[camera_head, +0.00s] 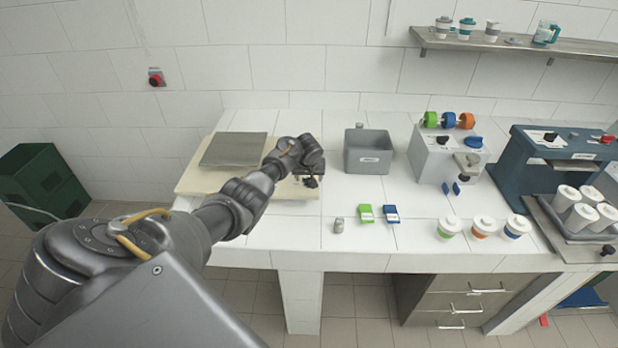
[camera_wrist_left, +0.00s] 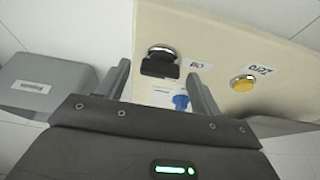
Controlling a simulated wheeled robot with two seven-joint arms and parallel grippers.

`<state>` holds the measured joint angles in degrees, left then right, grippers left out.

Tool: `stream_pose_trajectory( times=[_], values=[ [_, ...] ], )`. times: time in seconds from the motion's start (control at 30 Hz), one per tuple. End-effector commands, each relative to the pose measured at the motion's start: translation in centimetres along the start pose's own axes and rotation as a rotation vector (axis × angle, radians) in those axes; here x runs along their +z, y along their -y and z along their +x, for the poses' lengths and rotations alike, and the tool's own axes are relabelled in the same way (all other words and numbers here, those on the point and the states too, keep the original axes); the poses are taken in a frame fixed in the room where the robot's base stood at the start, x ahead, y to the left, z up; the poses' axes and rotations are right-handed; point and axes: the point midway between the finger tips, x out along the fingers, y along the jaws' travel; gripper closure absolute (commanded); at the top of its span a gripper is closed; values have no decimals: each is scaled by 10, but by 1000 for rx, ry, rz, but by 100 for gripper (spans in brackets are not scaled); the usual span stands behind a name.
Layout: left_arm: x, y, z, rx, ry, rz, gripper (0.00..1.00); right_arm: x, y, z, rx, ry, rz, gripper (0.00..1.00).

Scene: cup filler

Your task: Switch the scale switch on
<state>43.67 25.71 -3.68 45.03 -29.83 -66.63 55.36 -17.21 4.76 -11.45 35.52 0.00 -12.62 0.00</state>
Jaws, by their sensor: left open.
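The scale has a beige base (camera_head: 205,183) and a grey metal plate (camera_head: 233,149); it stands at the left of the counter in the head view. In the left wrist view its beige panel (camera_wrist_left: 225,35) carries a black switch (camera_wrist_left: 160,62) with a metal collar and a yellow button (camera_wrist_left: 243,83), each beside an upside-down label. A blue knob (camera_wrist_left: 181,102) shows lower down. My left gripper (camera_head: 311,172) is over the right end of the scale. In the wrist view its fingers (camera_wrist_left: 158,78) are apart, with the switch between and beyond the tips; contact cannot be told.
A grey bin (camera_head: 368,152) stands right of the scale; it also shows in the wrist view (camera_wrist_left: 45,85). Machines and cups fill the right side.

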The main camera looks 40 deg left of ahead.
Motion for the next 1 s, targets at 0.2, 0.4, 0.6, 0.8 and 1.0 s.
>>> stream_pose_trajectory(
  times=[0.2,0.4,0.6,0.8,1.0],
  values=[
    [0,0,0,0,0,0,35,-1,7,0,-8,-1,4,64],
    [0,0,0,0,0,0,59,-1,8,0,-9,-1,4,64],
    [0,0,0,0,0,1,79,-1,5,0,-5,-1,3,64],
    [0,0,0,9,1,21,79,0,2,-2,-2,0,1,64],
    [0,1,-1,44,2,103,79,-1,0,-7,0,0,0,64]
  ],
)
